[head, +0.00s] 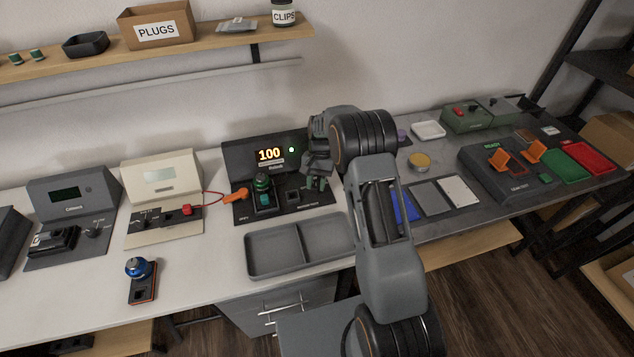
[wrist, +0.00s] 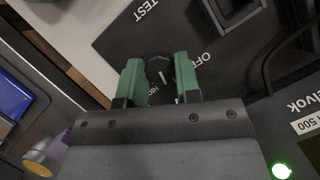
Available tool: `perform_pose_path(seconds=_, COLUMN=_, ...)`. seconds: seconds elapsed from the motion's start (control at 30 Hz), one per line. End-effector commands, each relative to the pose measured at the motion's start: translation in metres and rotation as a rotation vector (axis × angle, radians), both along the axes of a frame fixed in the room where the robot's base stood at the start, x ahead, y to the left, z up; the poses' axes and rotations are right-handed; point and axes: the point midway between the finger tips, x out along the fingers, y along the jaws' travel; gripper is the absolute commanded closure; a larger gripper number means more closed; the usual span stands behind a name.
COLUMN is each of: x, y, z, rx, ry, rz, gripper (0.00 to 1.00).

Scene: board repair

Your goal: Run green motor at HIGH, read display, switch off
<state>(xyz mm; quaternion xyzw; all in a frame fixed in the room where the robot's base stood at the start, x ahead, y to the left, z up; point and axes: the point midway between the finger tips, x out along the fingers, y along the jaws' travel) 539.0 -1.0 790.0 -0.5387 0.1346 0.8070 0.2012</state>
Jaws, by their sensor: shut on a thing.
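The black station (head: 262,160) in the middle of the bench has a lit display reading 100 and a glowing light beside it. The green motor (head: 262,186) sits upright in a socket on this station's base. In the wrist view, my gripper (wrist: 160,84) has its two green fingers on either side of the black rotary knob (wrist: 159,72), shut on it. The knob's white mark points toward the HIGH label, which is partly covered; OFF shows to its right. In the head view my gripper (head: 318,181) is at the station's right side, and the knob is hidden.
An empty grey two-part tray (head: 300,262) lies in front of the station. A blue motor (head: 138,268) stands on a small base at the front left. An orange plug (head: 236,194) with a red lead is left of the green motor. Other stations stand left and right.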

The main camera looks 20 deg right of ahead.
Motion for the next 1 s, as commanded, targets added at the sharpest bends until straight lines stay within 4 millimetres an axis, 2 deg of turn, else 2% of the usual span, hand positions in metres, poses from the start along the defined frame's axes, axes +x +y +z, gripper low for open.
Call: perform_pose_path(seconds=1.0, x=0.0006, y=0.0052, z=0.0009, rx=-0.001, ry=-0.002, rz=0.954, gripper=0.93)
